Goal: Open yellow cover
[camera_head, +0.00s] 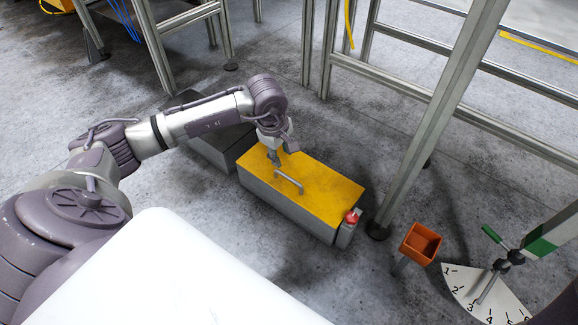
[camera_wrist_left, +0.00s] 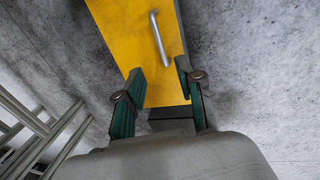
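The yellow cover (camera_head: 322,192) lies flat and closed on top of a grey box (camera_head: 290,208) on the floor. A metal bar handle (camera_head: 289,181) stands on the cover. My left gripper (camera_head: 276,160) is above the far left end of the cover, close to the handle but apart from it. In the left wrist view the gripper (camera_wrist_left: 157,88) is open and empty, its two green-lined fingers spread over the yellow cover (camera_wrist_left: 130,30). The handle (camera_wrist_left: 158,38) shows beyond the fingertips there. My right gripper is not in view.
A dark grey box (camera_head: 215,145) stands left of the yellow-covered box. A red button (camera_head: 352,217) is at the box's right end. An orange bin (camera_head: 421,243), a numbered dial (camera_head: 485,295) and a metal frame post (camera_head: 440,110) stand to the right.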

